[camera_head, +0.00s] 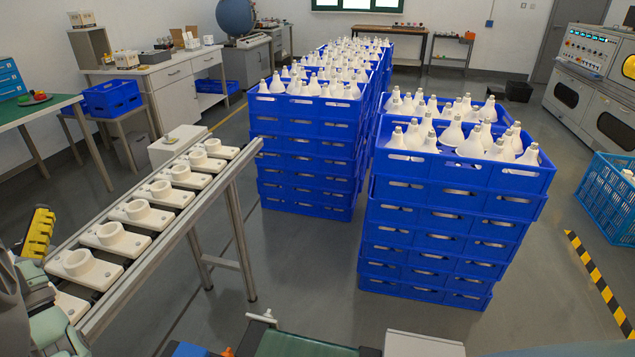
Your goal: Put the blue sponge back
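I cannot make out a blue sponge for certain. A small piece of something blue (190,349) shows at the bottom edge, mostly cut off, and I cannot tell what it is. Grey-green parts of my own arm show at the lower left, beside the near end of the rail. No fingertips of my gripper can be made out, so I cannot tell whether it is open, shut or holding something. A yellow ribbed object (38,234) stands close to those arm parts, and I cannot tell whether they touch.
A metal rail (178,248) with several white lamp sockets slopes across the left. Tall stacks of blue crates (445,220) full of bulbs fill the middle. A green-topped table (30,110) with a blue bin (112,98) nearby stands left. Floor is clear beside the striped line (597,275).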

